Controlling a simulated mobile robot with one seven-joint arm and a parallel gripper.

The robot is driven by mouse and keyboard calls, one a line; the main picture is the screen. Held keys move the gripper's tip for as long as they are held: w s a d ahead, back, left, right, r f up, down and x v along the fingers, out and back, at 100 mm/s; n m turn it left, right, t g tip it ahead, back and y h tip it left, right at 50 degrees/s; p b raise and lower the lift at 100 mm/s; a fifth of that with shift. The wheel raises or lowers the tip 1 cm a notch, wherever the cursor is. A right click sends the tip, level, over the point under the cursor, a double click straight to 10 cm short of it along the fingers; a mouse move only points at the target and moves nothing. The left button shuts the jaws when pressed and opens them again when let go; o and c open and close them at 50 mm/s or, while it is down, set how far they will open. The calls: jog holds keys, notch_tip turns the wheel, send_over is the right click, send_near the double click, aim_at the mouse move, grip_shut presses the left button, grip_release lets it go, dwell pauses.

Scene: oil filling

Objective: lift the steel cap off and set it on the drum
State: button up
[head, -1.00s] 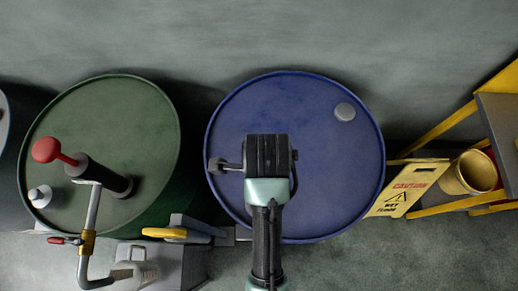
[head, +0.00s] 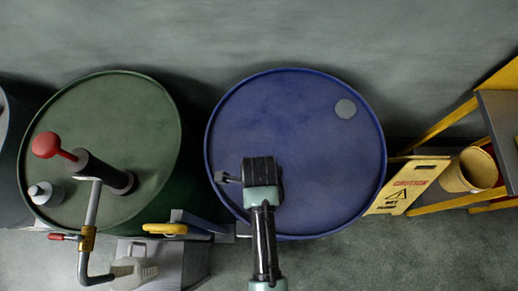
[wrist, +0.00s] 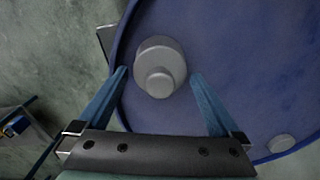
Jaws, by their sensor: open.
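A steel cap (wrist: 158,68), a wide grey disc with a smaller round knob, is on the blue drum (head: 310,170) near its rim. In the head view it is hidden beneath my gripper (head: 258,172). In the wrist view my gripper (wrist: 159,76) is open, with a blue finger on either side of the cap. Gaps show between the fingers and the cap, so it is not gripped. My gripper is over the lower left part of the blue drum's top; its height above the cap is hard to tell.
A flat grey disc (head: 345,109) lies at the drum's upper right. A green drum (head: 120,115) with a red-knobbed pump (head: 100,172) stands left. A yellow caution sign (head: 408,187) and a bucket (head: 470,170) are right.

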jog(key=shift+f, duration=0.3)
jog(key=shift+c, duration=0.3)
jog(key=c, duration=1.2)
jog(key=shift+r, duration=0.1)
